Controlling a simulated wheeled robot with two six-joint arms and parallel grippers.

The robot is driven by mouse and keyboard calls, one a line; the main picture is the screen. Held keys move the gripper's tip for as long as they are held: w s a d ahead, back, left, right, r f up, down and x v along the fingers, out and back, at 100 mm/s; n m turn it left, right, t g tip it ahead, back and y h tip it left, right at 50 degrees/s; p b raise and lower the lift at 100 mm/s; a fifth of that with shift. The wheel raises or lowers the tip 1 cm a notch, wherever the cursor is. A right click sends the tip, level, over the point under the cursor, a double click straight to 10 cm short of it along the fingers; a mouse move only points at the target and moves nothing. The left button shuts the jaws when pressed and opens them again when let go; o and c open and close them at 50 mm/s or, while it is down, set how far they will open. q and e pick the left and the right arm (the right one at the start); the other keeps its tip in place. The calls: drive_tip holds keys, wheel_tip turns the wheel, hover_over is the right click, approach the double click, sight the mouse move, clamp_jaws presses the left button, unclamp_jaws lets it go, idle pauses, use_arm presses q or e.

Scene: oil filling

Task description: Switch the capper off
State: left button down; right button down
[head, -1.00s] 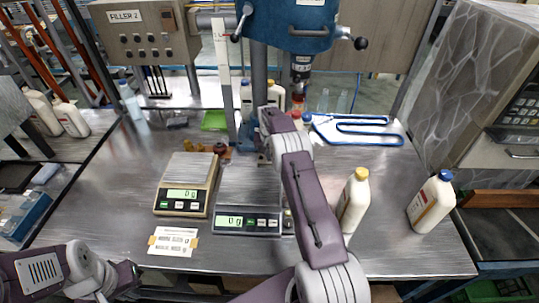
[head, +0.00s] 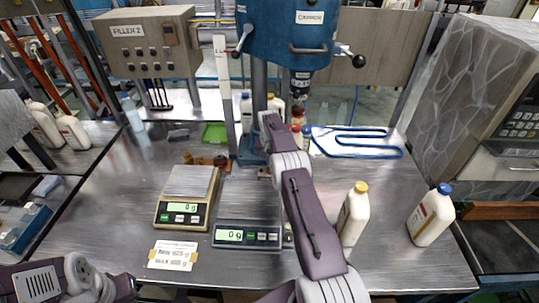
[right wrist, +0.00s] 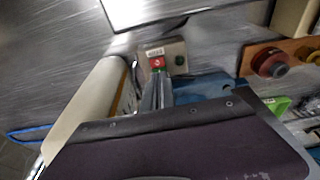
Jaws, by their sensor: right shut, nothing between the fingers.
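The capper (head: 285,35) is the blue machine at the back centre in the head view, with a handled head above a dark chuck. In the right wrist view, a small grey switch box (right wrist: 174,57) carries a red button (right wrist: 157,63) and a green button (right wrist: 180,60). My right gripper (right wrist: 158,82) is shut and empty, its tips close to the red button; I cannot tell whether they touch it. In the head view my right arm hides the gripper and switch box. Only links of my left arm show at the lower left; its gripper is out of view.
Two scales (head: 187,182) (head: 247,235) stand on the table left of my right arm. White bottles with yellow (head: 353,215) and blue (head: 431,217) caps stand right of it. Red and brown caps (right wrist: 272,62) sit opposite.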

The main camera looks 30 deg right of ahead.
use_arm(q)
drive_tip(key=f+b, duration=0.1)
drive_tip(key=b, duration=0.1)
drive_tip(key=shift+s+a+f+b, duration=0.1)
drive_tip(key=shift+s+b, duration=0.05)
drive_tip(key=shift+b, duration=0.15)
use_arm(e)
drive_tip(key=s+a+r, duration=0.3)
drive_tip(key=s+r, duration=0.1)
drive_tip(key=r, duration=0.6)
drive_tip(key=shift+s, duration=0.35)
drive_tip(key=shift+d+r, duration=0.1)
